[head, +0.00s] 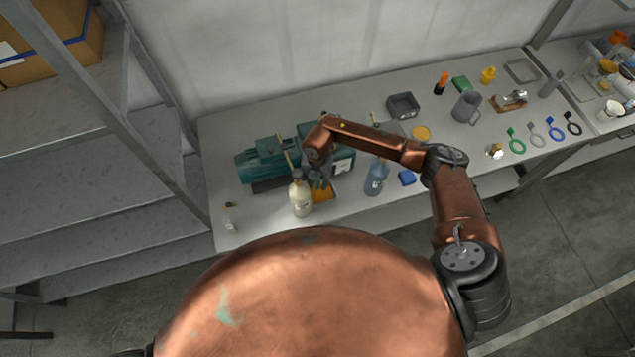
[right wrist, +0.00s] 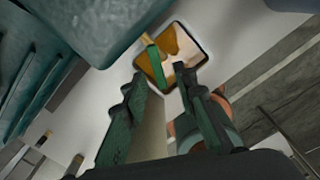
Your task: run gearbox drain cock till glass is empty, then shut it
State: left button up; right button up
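The teal gearbox and motor unit (head: 270,162) lies on the bench, partly hidden by my right arm. In the right wrist view its teal housing (right wrist: 95,25) fills the upper left. The drain cock's green lever (right wrist: 163,68) with a brass-coloured end shows just beyond my fingertips, above a tray (right wrist: 188,38) with an amber bottom. In the head view the orange tray (head: 325,194) sits below my right gripper (head: 318,172). My right gripper (right wrist: 162,84) is open, its fingers apart to either side of the lever's near end. I cannot make out the glass or its level. My left gripper is not in view.
A cream bottle (head: 300,198) stands close in front of the gripper, and a blue bottle (head: 376,178) stands to its right.

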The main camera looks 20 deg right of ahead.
jog(key=c, duration=0.4)
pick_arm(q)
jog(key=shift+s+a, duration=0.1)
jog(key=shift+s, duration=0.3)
pick_arm(e)
grip_shut()
jog(key=m, duration=0.3)
jog(key=w+a+m, duration=0.1)
jog(key=m, duration=0.1)
jog(key=shift+a, duration=0.1)
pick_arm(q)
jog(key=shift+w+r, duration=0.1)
pick_arm(e)
jog(key=m, duration=0.2)
jog(key=w+m, duration=0.1)
jog(key=m, duration=0.2)
jog(key=shift+w+a+m, duration=0.2)
jog(key=shift+a+m, duration=0.1)
jog(key=shift+m, duration=0.1)
